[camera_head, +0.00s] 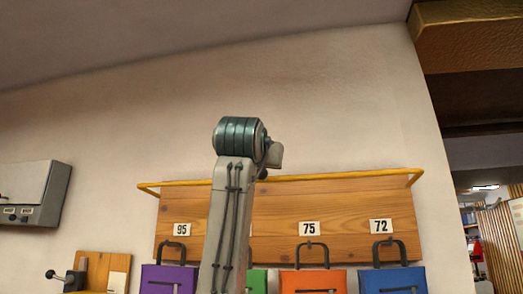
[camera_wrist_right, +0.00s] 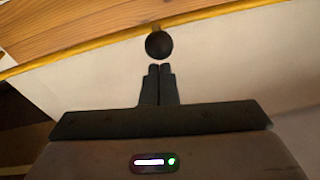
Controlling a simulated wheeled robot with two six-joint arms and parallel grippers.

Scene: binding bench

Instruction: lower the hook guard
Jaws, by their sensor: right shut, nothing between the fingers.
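The hook guard is a yellow bar (camera_head: 340,176) along the top edge of a wooden hook board (camera_head: 350,205), its ends bent toward the wall. In the right wrist view the yellow bar (camera_wrist_right: 95,59) runs slantwise past a black ball knob (camera_wrist_right: 159,44). My right gripper (camera_wrist_right: 160,67) is shut and empty, its fingertips just short of the knob with a thin gap showing. In the head view an arm of mine stands before the board, hiding part of the bar; no gripper fingers show clearly there. My left gripper is not in view.
Purple (camera_head: 168,279), orange (camera_head: 313,281) and blue (camera_head: 393,279) items hang from black hooks under number labels; a green one (camera_head: 257,281) is partly hidden. A grey wall box (camera_head: 35,190) is at left. The wall above the board is clear.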

